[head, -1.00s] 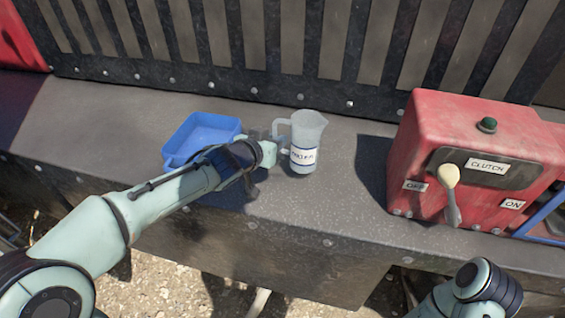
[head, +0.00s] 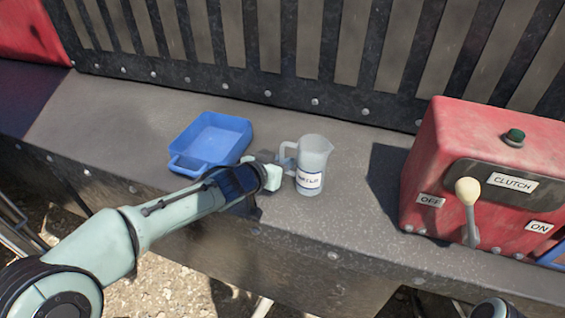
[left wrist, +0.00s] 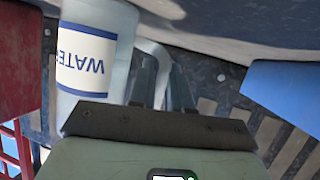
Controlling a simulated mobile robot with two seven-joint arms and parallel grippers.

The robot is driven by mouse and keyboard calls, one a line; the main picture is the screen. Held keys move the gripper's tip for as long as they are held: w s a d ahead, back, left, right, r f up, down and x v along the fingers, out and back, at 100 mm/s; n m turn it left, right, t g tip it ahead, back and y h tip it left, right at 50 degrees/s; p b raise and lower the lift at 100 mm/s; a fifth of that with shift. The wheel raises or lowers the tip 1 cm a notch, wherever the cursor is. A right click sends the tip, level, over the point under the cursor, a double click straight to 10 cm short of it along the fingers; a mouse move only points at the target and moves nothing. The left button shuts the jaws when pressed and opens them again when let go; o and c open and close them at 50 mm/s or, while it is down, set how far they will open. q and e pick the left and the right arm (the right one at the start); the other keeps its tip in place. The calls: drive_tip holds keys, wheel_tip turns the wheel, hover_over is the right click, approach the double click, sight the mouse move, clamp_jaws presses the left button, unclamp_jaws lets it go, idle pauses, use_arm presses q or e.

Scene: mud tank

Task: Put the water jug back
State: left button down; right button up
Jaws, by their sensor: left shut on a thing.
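The water jug (head: 313,165) is a translucent pitcher with a white and blue WATER label. It is upright over the grey metal ledge (head: 330,215), between the blue tray and the red clutch box. I cannot tell whether its base touches the ledge. My left gripper (head: 280,168) is shut on the jug's handle, on its left side. In the left wrist view the jug (left wrist: 95,55) appears upside down, with its handle (left wrist: 150,75) at the jaws (left wrist: 160,120).
A blue tray (head: 240,143) lies on the ledge left of the jug. The red clutch box (head: 455,135) with a pale-knobbed lever (head: 468,200) stands to the right. A slatted grille (head: 275,50) rises behind. Bare ledge lies between jug and box.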

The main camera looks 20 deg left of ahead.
use_arm(q)
drive_tip(key=c, duration=1.1)
unclamp_jaws()
drive_tip(key=shift+d, duration=0.1)
drive_tip(key=shift+s, duration=0.2)
drive_tip(key=shift+w+r, duration=0.1)
drive_tip(key=shift+r, duration=0.05)
drive_tip(key=shift+s+r, duration=0.2)
drive_tip(key=shift+s, duration=0.05)
drive_tip(key=p+v, duration=0.3)
drive_tip(key=v, duration=0.8)
drive_tip(key=shift+s, duration=0.25)
use_arm(e)
drive_tip(key=shift+t, duration=0.3)
drive_tip(key=w+r, duration=0.4)
drive_tip(key=shift+w+d, duration=0.1)
use_arm(q)
drive_tip(key=shift+w, duration=0.1)
